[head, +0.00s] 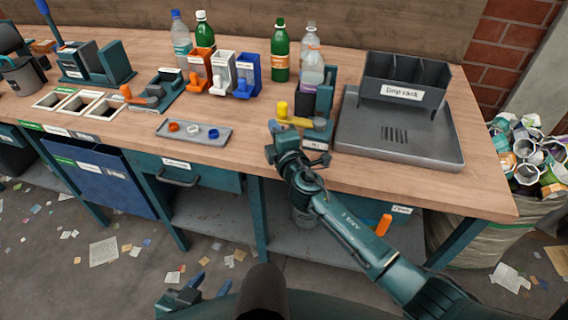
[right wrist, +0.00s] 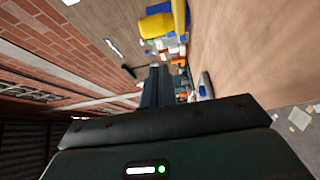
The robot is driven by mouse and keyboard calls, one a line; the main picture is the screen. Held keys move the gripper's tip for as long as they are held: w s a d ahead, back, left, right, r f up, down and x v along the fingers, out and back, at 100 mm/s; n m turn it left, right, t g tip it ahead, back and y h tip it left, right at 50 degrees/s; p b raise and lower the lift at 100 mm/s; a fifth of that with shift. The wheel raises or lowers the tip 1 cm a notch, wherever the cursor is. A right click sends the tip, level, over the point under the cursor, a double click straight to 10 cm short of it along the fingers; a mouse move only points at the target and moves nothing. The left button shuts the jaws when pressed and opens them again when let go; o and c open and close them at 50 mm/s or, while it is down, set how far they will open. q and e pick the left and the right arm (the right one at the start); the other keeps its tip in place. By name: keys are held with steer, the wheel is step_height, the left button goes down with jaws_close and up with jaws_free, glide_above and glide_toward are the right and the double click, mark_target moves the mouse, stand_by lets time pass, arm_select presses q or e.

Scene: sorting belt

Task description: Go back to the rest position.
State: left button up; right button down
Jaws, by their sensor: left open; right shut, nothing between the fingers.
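My right arm reaches in from the lower right in the head view. Its gripper (head: 273,127) is over the front part of the workbench, close beside a yellow-handled device (head: 315,138). In the right wrist view the right gripper's dark fingers (right wrist: 156,85) are together with nothing between them. A yellow part (right wrist: 158,24) shows just beyond them; I cannot tell if they touch. My left gripper (head: 196,282) is low in front of the bench, above the floor, open and empty, with its fingers pointing up and right.
The wooden bench (head: 400,193) carries a grey drip rack (head: 405,75), several bottles, colored holders and a small tray (head: 181,134) with caps. A drawer (head: 200,173) and a blue bin (head: 95,175) are at its front. A sack of cans (head: 535,160) stands right. Litter lies on the floor.

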steer(key=s+d+f+m+g+p, duration=0.1)
steer(key=s+d+f+m, duration=0.3)
steer(key=s, duration=0.6)
steer(key=s+d+f+m+g+h+p, duration=0.1)
steer(key=s+d+f+m+g, duration=0.2)
steer(key=s+m, duration=0.5)
steer(key=s+d+f+m+g+p, duration=0.1)
steer(key=s+d+f+m, duration=0.4)
steer(key=s, duration=0.8)
steer(key=shift+s+d+m+g+h, duration=0.3)
steer(key=shift+d+m+g, duration=0.25)
steer(key=shift+g, duration=0.35)
steer(key=shift+f, duration=0.1)
